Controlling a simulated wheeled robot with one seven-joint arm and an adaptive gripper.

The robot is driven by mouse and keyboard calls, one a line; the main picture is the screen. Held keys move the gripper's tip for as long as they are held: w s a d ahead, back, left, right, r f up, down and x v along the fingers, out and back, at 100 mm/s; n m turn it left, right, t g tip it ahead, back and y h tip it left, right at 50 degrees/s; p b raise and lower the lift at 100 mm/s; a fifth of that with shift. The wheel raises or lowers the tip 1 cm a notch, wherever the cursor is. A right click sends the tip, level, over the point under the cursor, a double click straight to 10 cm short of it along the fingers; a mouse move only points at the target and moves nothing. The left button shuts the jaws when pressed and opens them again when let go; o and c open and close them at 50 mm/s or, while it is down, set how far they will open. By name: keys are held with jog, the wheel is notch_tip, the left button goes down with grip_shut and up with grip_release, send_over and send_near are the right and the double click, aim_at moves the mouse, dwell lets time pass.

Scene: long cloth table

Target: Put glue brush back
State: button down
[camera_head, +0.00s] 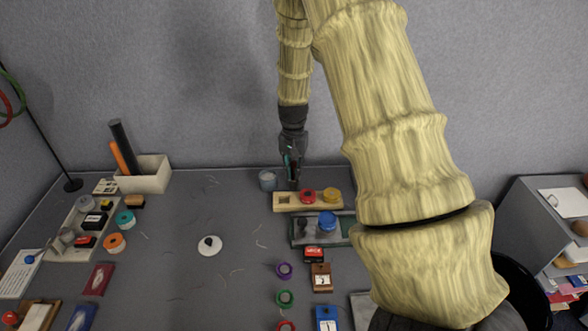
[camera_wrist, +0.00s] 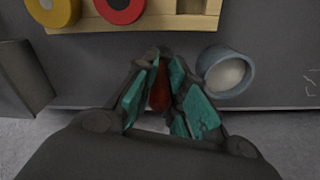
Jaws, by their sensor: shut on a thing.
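My gripper (camera_head: 292,172) is shut on a dark red, slender thing (camera_wrist: 159,92), probably the glue brush; it shows between the teal finger pads in the wrist view. Its lower end is hidden or too small to make out. My gripper is at the far side of the table, behind the wooden rack (camera_head: 309,207). A blue-grey cup with pale contents (camera_head: 268,181) stands just left of my gripper in the head view. In the wrist view the cup (camera_wrist: 228,70) is close to the right finger, without clear contact.
The wooden rack holds a red pot (camera_head: 308,195) and a yellow pot (camera_head: 331,195), beside an empty square slot. A dark tray with a blue-topped item (camera_head: 327,221) lies in front. A white knobbed disc (camera_head: 209,245) sits on the open middle of the table. The wall is close behind.

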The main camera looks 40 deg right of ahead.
jog(key=c, duration=1.5)
grip_release()
jog(key=shift+d+f, duration=0.1)
jog(key=shift+o, duration=0.2)
jog(key=shift+r, duration=0.2)
notch_tip(320, 180, up, 12)
jog(key=shift+w+b, duration=0.1)
jog(key=shift+b, duration=0.9)
